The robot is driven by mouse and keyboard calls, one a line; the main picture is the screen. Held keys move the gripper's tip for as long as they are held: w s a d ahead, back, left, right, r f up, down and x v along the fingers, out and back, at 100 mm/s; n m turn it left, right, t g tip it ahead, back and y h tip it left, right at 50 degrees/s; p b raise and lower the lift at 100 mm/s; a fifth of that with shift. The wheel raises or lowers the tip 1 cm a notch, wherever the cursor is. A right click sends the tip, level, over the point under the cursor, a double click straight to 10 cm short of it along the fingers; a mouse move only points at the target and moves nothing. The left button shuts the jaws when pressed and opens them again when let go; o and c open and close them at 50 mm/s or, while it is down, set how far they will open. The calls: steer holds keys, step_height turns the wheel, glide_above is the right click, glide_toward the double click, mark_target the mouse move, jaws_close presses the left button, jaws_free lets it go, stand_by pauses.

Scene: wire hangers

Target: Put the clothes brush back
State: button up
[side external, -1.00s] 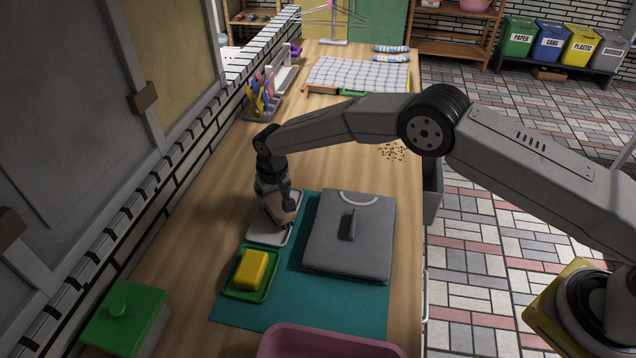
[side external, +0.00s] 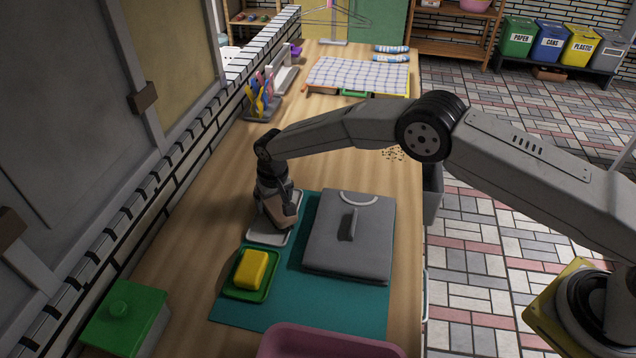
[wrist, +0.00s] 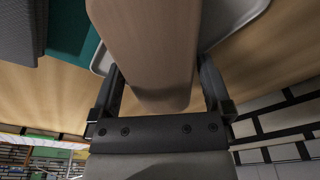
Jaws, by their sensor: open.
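The clothes brush (wrist: 150,45) has a plain wood-coloured body and stands between my gripper's two fingers in the wrist view. In the side view the brush (side external: 273,207) shows just under my gripper (side external: 277,208), over the white tray (side external: 262,238) on the left of the teal mat. My gripper (wrist: 160,75) is open, with a finger on each side of the brush. The fingers hide part of the brush, and I cannot tell whether its underside touches the tray.
A folded grey garment (side external: 335,255) lies right of the gripper on the teal mat (side external: 310,310). A yellow block (side external: 251,268) sits in a green dish in front. A pink tub (side external: 330,342) stands at the near edge.

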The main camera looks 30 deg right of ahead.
mark_target(281, 202)
steer(key=shift+r, duration=0.1)
step_height(281, 202, up, 12)
steer(key=s, duration=0.1)
steer(key=shift+s, duration=0.2)
stand_by(0.5)
steer(key=shift+r, duration=0.1)
stand_by(0.4)
steer(key=s+d+r, duration=0.5)
steer(key=s+d, duration=0.6)
steer(key=d, duration=0.3)
steer(key=s+d, duration=0.4)
steer(key=s, duration=0.5)
steer(key=s+d+t, duration=0.1)
steer(key=s+d, duration=0.3)
steer(key=s, duration=0.6)
steer(key=shift+f, duration=0.15)
